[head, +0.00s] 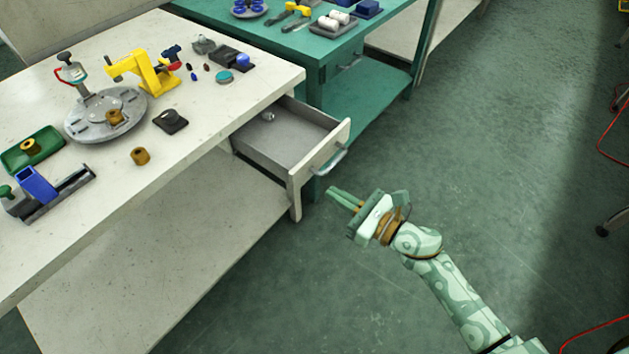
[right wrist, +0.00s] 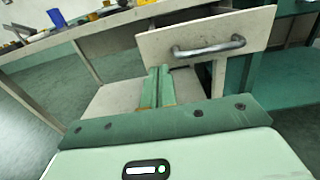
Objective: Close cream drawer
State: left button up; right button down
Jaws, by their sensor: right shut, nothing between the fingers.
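The cream drawer (head: 293,168) is pulled out from the end of the cream workbench (head: 216,148). A small round metal part lies inside it at the back. Its front panel carries a grey bar handle (head: 328,161), which also shows in the right wrist view (right wrist: 208,47). My right gripper (head: 332,192) is shut and empty, just in front of and below the drawer front, apart from it. In the right wrist view its fingers (right wrist: 158,75) lie together, pointing toward the area below the drawer front (right wrist: 205,34). My left gripper is not in view.
The bench top holds a round grey fixture (head: 105,115), a yellow clamp (head: 145,70), a green tray (head: 33,150) and several small parts. A green bench (head: 318,40) stands close behind the drawer. The floor to the right is clear near the gripper.

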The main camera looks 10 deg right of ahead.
aim_at(303, 175)
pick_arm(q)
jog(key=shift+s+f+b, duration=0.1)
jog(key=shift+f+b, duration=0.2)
pick_arm(e)
jog(key=x, duration=0.6)
jog(key=shift+w+a, duration=0.15)
jog(key=shift+w, duration=0.05)
jog(key=shift+w, duration=0.1)
